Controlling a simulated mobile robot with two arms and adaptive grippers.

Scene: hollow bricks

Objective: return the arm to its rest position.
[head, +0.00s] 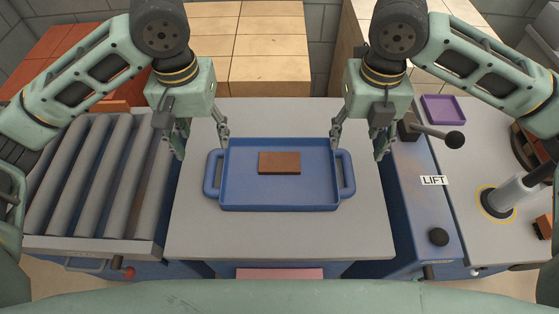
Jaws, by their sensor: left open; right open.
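My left gripper (202,142) is open and empty, pointing down above the grey table near the left end of the blue tray. My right gripper (358,142) is open and empty, pointing down near the tray's right end. The blue tray (280,207) lies on the grey table (280,236) between them, with a handle at each end. A brown brick (279,163) lies flat inside the tray, near its middle. Both grippers look apart from the brick. I cannot tell whether either one touches the tray's handles.
A roller conveyor (92,180) stands at the left. At the right is a blue panel marked LIFT (434,180) with a black-knobbed lever (453,139). A purple tray (443,109) lies behind it. Stacks of pale blocks (268,60) stand behind the table. The front of the table is clear.

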